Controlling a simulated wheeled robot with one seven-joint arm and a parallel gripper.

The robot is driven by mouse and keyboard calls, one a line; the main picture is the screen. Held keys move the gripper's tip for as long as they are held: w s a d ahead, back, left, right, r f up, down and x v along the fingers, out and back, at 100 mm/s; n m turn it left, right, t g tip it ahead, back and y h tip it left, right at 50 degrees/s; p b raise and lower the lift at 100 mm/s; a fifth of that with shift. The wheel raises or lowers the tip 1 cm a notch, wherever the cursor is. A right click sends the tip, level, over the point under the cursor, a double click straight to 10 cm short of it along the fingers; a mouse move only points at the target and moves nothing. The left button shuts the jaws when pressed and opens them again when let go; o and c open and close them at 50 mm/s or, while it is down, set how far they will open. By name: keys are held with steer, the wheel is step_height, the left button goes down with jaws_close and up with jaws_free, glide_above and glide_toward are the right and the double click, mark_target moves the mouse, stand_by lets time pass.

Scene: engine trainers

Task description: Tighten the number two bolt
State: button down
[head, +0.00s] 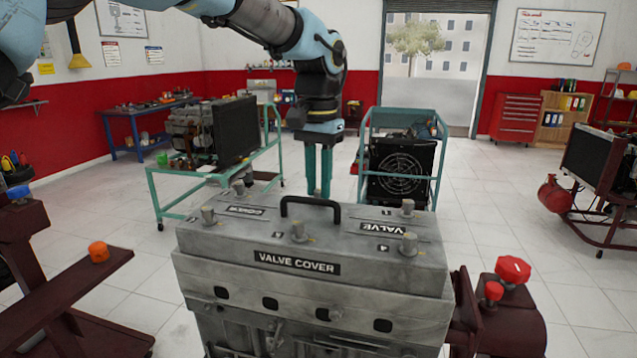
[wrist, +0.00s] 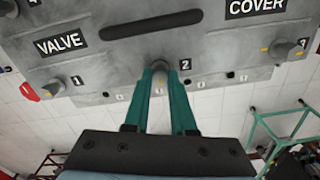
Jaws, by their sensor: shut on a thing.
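The number two bolt (wrist: 158,66) is a grey bolt on the edge of the grey valve cover (wrist: 115,65), beside the label 2, in the wrist view. My gripper (wrist: 159,74) has its two teal fingers on either side of the bolt, shut on it. In the head view my gripper (head: 319,190) points straight down behind the far edge of the valve cover (head: 330,280), behind the black handle.
Other bolts stand on the cover, including number one (wrist: 55,88) and number four (head: 408,243). The black handle (head: 310,203) rises mid-cover. A teal cart (head: 160,205) stands behind left and a teal frame (head: 365,150) behind right. A red knob (head: 512,269) sits at right.

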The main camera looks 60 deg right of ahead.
mark_target(318, 191)
steer(key=m, duration=1.1)
steer(key=shift+m, duration=1.9)
steer(key=c, duration=0.7)
jaws_free()
steer(key=shift+c, duration=0.2)
step_height(318, 191, up, 11)
steer(key=b, duration=0.2)
